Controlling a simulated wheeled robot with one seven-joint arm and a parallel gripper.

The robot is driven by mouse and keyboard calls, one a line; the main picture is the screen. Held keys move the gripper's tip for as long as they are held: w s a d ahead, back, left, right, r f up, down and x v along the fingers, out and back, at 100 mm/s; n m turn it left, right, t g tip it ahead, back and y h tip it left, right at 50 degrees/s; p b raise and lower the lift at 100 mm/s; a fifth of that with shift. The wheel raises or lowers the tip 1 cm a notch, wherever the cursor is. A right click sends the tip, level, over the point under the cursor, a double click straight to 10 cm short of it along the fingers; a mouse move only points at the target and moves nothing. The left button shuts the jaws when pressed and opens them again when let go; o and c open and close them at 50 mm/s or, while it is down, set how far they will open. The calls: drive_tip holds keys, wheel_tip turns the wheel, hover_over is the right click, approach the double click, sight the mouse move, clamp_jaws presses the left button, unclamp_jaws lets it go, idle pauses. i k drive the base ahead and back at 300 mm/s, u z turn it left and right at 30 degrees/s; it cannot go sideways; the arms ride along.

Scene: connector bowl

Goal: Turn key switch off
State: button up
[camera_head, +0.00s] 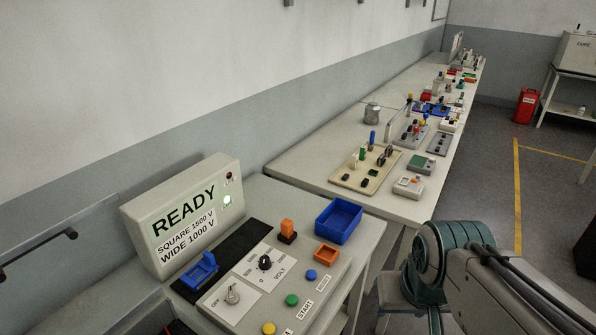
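The key switch (232,294) is a small grey knob on a white label plate (221,309) at the front left of the control panel. The plate has "OFF" printed to the knob's left. The knob is too small here to tell which way it points. My gripper is not in view. Only my arm shows at the lower right, with a teal joint, well to the right of the panel and apart from the switch.
Near the switch are a black volt dial (264,262), a blue holder (200,270), a green button (291,300), a yellow button (268,327), and a blue button (310,275). A blue bin (339,219) and lit READY display box (150,250) stand behind.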

sight(232, 298)
drive_tip(key=u, duration=1.25)
